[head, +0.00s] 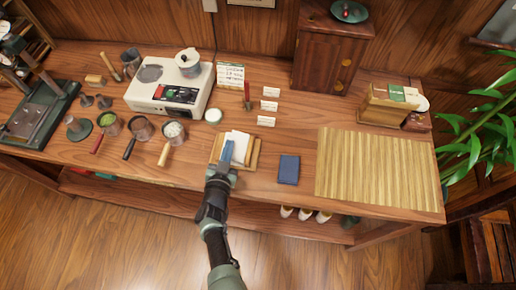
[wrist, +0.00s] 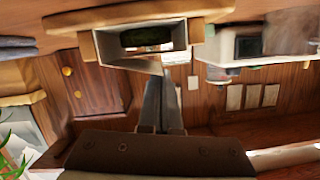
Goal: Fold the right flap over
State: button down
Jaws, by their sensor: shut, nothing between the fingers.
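A small white open box (head: 241,145) stands in a wooden holder (head: 256,153) at the front middle of the table. In the wrist view the box (wrist: 98,46) shows its open mouth with a dark green tea cake (wrist: 147,36) inside. A pale flap (wrist: 140,65) sticks out from the mouth's lower edge in that view. My gripper (head: 229,143) is shut and empty over the left part of the box in the head view. In the wrist view its fingertips (wrist: 161,78) are close to the flap; I cannot tell whether they touch. My gripper hides part of the box.
A dark blue booklet (head: 289,169) lies right of the holder, then a slatted bamboo mat (head: 375,170). A wooden cabinet (head: 330,50) stands behind.

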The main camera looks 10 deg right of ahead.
jog(key=shift+w+a+f+n, duration=0.1)
jog(key=shift+a+f+n, duration=0.05)
jog(key=shift+f+n, duration=0.3)
jog(key=shift+b, duration=0.3)
jog(key=shift+a+f, duration=0.1)
jog(key=shift+f, duration=0.05)
